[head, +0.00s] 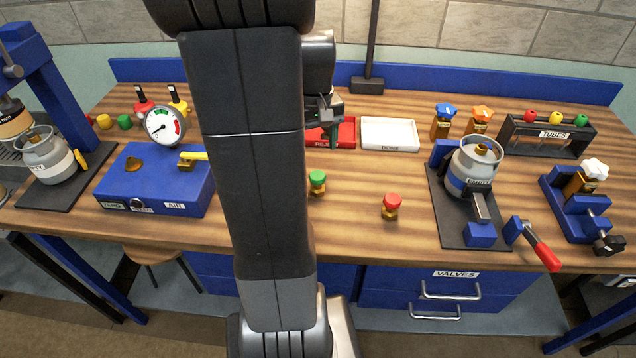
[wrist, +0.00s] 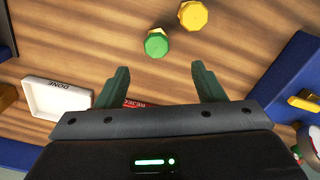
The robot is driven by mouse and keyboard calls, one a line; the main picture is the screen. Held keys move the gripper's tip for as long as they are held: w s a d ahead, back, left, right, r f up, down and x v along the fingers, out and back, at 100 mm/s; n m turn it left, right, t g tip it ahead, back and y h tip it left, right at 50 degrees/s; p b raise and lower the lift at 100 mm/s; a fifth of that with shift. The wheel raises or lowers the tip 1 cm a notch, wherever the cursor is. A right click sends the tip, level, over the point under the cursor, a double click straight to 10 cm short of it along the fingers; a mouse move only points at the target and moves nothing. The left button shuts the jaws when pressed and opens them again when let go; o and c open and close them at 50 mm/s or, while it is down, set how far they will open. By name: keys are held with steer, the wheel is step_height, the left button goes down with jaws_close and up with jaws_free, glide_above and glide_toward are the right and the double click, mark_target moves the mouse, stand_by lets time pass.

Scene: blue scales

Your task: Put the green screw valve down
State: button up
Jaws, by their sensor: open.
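The green screw valve (head: 317,182) stands upright on the wooden bench, green cap up, just right of my arm in the head view. In the wrist view its green cap (wrist: 157,43) shows beyond my fingertips, apart from them. My gripper (wrist: 163,82) is open with nothing between its fingers. In the head view my gripper (head: 328,125) is near the red tray, behind the valve and partly hidden by my arm.
A yellow-capped piece (wrist: 192,15) is close to the green valve. A red-capped valve (head: 391,206) stands to its right. The red REJECT tray (head: 345,131) and white DONE tray (head: 390,134) lie behind. The blue gauge box (head: 155,182) is left. Bench around the green valve's right is clear.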

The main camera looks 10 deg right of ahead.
mark_target(317, 175)
step_height(317, 175, down, 8)
steer(key=shift+w+a+f, duration=0.1)
steer(key=shift+f, duration=0.1)
steer(key=shift+w+d+f+p, duration=0.1)
steer(key=shift+f+p, duration=0.1)
steer(key=shift+f, duration=0.65)
steer(key=shift+d+f+p, duration=0.15)
steer(key=shift+f+p, duration=0.05)
steer(key=shift+f, duration=0.7)
steer(key=shift+w+d+f+p, duration=0.1)
steer(key=shift+f+p, duration=0.1)
steer(key=shift+f, duration=0.65)
steer(key=shift+c, duration=0.4)
steer(key=c, duration=1.1)
steer(key=shift+c, duration=0.2)
